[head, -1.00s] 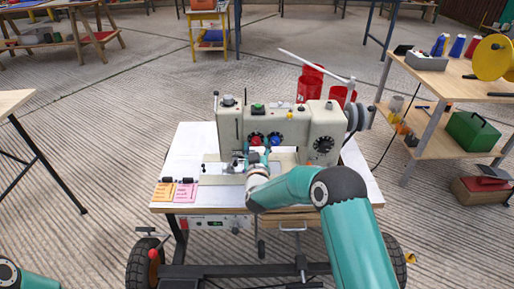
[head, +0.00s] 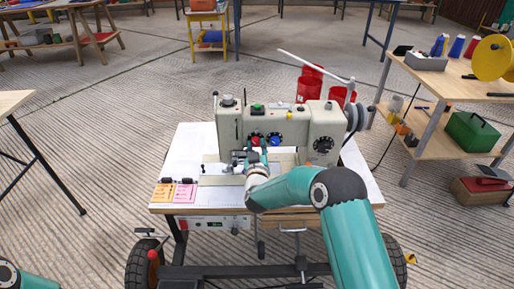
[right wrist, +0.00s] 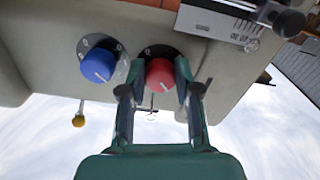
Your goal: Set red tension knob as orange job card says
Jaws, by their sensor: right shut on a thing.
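The red tension knob (head: 255,141) is on the front of the cream sewing machine (head: 315,128). In the right wrist view the red knob (right wrist: 160,74) sits between the two fingers of my right gripper (right wrist: 159,92), which is shut on it. My right gripper (head: 252,157) also shows at the machine's front in the head view. A dial plate lies behind the knob, partly hidden by the fingers. The orange job card (head: 163,192) lies at the table's front left; its writing is too small to read. My left gripper is out of view.
A blue knob (right wrist: 97,65) with a white mark is close beside the red one. A pink card (head: 185,193) lies right of the orange card. A black dial (head: 323,144) is further right on the machine. The white table (head: 196,142) is bare at its back left.

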